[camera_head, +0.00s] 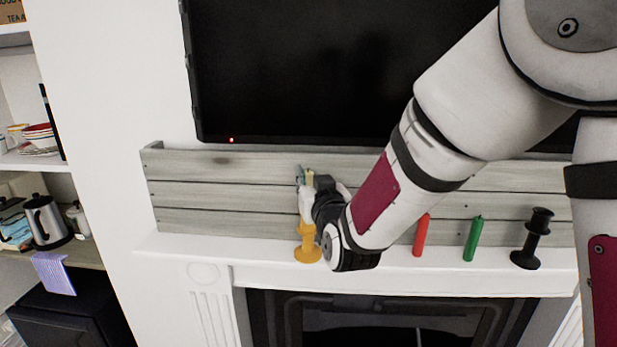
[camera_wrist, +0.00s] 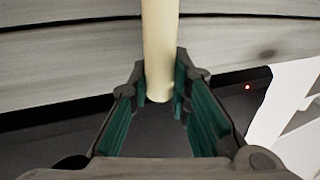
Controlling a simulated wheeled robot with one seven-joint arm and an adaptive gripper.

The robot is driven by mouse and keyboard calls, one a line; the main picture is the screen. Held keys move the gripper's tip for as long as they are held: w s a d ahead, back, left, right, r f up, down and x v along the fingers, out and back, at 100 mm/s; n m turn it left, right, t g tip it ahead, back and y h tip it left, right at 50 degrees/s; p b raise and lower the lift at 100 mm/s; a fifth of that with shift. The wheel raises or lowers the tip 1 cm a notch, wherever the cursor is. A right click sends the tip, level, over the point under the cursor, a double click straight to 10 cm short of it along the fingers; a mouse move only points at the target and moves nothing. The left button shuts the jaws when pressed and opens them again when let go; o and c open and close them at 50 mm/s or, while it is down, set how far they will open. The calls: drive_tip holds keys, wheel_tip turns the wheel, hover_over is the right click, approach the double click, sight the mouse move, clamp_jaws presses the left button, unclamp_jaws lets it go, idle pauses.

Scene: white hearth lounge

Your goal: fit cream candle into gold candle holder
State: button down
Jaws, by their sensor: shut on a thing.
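The gold candle holder (camera_head: 308,250) stands upright on the white mantel, left of the middle. My gripper (camera_head: 308,183) is above it, with its fingers shut on the cream candle (camera_head: 306,205). In the wrist view the cream candle (camera_wrist: 160,45) runs between the green finger pads of my gripper (camera_wrist: 162,92) and out of the top edge. In the head view the candle is upright, in line above the holder's top. I cannot tell whether its lower end is inside the holder or just above it. My wrist hides part of the right side.
A red candle (camera_head: 421,235), a green candle (camera_head: 472,239) and a black candle holder (camera_head: 532,239) stand on the mantel (camera_head: 400,276) to the right. Grey wooden slats (camera_head: 225,190) rise behind. A black television (camera_head: 290,75) hangs above. The mantel's left end is clear.

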drive_tip(key=shift+f+b, duration=0.4)
drive_tip(key=shift+f, duration=0.5)
drive_tip(key=c, duration=1.4)
unclamp_jaws()
drive_tip(key=shift+v, duration=3.75)
drive_tip(key=s+d+r+m+g+h, duration=0.1)
drive_tip(key=s+d+g+h, duration=0.2)
drive_tip(key=s+d+g, duration=0.7)
drive_tip(key=s+d, duration=0.2)
drive_tip(key=s, duration=0.3)
drive_tip(key=s+d+m+h, duration=0.1)
drive_tip(key=s+d, duration=0.3)
drive_tip(key=s, duration=0.2)
drive_tip(key=s+d+m+g+h, duration=0.1)
drive_tip(key=s+d, duration=0.2)
drive_tip(key=s, duration=0.3)
drive_tip(key=shift+d+f+g, duration=0.15)
drive_tip(key=shift+d+g, duration=0.15)
